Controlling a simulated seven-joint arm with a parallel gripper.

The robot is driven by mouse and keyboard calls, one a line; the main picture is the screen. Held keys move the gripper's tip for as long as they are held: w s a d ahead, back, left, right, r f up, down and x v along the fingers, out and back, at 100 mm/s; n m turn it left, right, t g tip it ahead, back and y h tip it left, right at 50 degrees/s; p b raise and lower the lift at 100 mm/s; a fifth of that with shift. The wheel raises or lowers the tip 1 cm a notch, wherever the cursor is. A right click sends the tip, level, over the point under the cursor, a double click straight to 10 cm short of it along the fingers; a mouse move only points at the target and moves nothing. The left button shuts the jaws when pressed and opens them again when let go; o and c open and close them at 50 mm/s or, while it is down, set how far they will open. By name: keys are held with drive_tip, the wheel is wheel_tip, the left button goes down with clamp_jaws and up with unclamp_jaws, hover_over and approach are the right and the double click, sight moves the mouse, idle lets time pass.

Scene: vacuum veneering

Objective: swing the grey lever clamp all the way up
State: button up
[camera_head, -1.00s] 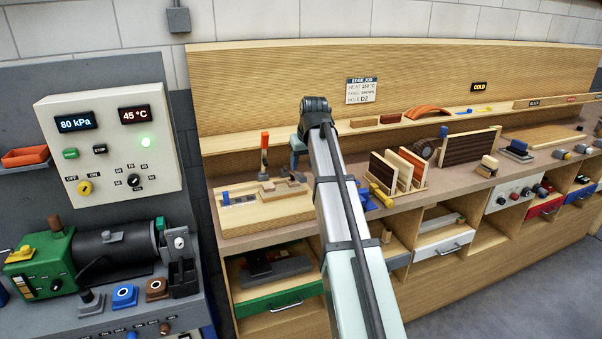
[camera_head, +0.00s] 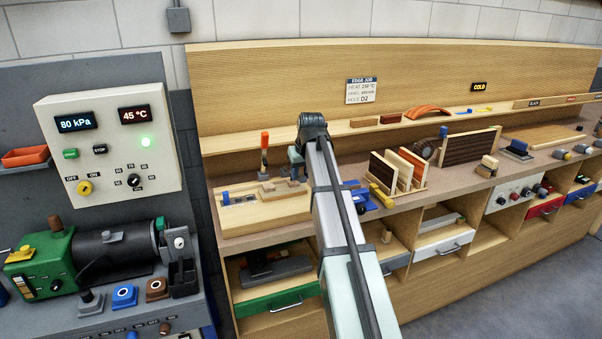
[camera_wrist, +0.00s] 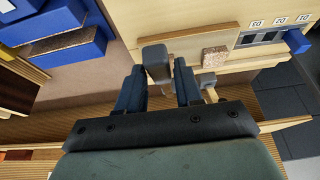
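The grey lever clamp (camera_wrist: 155,58) shows in the wrist view as a blocky grey handle between my gripper's two dark blue fingers. My gripper (camera_wrist: 159,88) looks open around the handle, with a narrow gap at the right finger; contact at the left finger is unclear. In the head view my gripper (camera_head: 296,160) is at the right end of the wooden fixture board (camera_head: 265,212), and my arm hides most of the grey clamp there. A lever with an orange handle (camera_head: 265,140) stands upright further left on the board.
In the wrist view a speckled block (camera_wrist: 214,57) and a smaller grey piece (camera_wrist: 208,80) lie right of the fingers. Slots labelled D1 to D3 and a blue block (camera_wrist: 297,40) are at upper right. Upright panels (camera_head: 385,172) stand right of my arm.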

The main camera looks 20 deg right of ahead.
clamp_jaws()
drive_tip(key=shift+r, duration=0.1)
drive_tip(key=w+r+g, duration=0.1)
drive_tip(key=r, duration=0.1)
drive_tip(key=w+r+g, duration=0.2)
drive_tip(key=shift+w+r+g, duration=0.15)
drive_tip(key=shift+r+g, duration=0.15)
drive_tip(key=shift+w+r+g, duration=0.25)
drive_tip(key=shift+r+g, duration=0.25)
drive_tip(key=shift+o, duration=1.7)
unclamp_jaws()
